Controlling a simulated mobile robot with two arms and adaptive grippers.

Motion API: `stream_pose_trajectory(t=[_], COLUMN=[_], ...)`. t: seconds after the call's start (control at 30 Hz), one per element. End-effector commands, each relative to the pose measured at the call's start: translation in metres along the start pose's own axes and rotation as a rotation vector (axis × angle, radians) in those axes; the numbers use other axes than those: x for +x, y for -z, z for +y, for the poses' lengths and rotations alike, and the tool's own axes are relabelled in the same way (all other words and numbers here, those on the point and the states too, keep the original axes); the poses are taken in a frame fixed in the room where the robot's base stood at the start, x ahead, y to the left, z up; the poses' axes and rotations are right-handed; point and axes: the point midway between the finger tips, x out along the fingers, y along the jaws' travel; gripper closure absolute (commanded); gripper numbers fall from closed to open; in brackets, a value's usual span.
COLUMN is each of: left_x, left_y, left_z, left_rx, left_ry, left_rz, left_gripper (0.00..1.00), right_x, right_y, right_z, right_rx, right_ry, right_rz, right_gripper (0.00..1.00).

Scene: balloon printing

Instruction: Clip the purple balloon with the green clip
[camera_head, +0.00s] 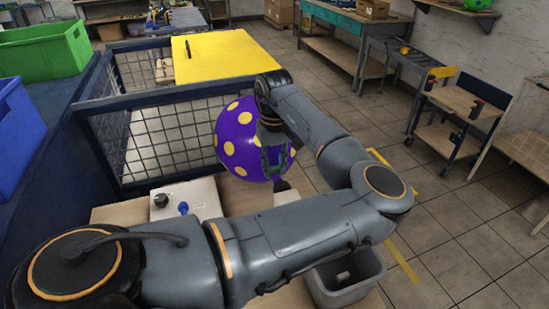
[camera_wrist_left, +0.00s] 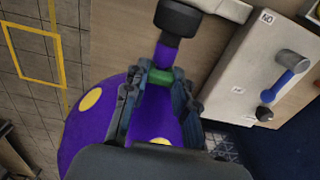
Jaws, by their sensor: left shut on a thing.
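The purple balloon with yellow dots (camera_head: 233,140) is large and inflated, in the middle of the head view. It also shows below the gripper in the left wrist view (camera_wrist_left: 88,135). Its narrow purple neck (camera_wrist_left: 166,56) runs up to a black nozzle (camera_wrist_left: 178,18). My left gripper (camera_wrist_left: 160,76) is shut on the green clip (camera_wrist_left: 158,74), which sits at the balloon's neck just below the nozzle. Whether the clip fully encloses the neck cannot be told. In the head view my left gripper (camera_head: 273,150) is in front of the balloon. My right gripper is not in view.
A white control box (camera_head: 187,200) with a blue knob stands on the wooden table left of the balloon. A grey bin (camera_head: 342,282) is at the front right. A dark mesh fence (camera_head: 150,137) stands behind the balloon. Open tiled floor lies to the right.

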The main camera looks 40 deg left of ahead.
Motion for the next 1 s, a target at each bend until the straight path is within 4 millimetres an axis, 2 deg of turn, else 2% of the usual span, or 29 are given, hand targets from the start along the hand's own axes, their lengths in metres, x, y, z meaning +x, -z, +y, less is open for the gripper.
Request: stream_pose_trajectory(t=[0.9,0.93,1.0], left_x=[0.0077,0.0077,0.0078], left_y=[0.0,0.0,0.0], left_z=[-0.0002,-0.0002,-0.0002], left_rx=[0.0,0.0,0.0], left_ry=[0.0,0.0,0.0], left_rz=[-0.001,-0.001,-0.001], left_gripper=[0.94,0.7,0.56], right_x=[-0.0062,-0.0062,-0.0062], right_y=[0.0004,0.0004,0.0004], right_z=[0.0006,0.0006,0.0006], right_rx=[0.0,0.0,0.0], right_ry=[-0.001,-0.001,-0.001], right_rz=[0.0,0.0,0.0], right_gripper=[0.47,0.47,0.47])
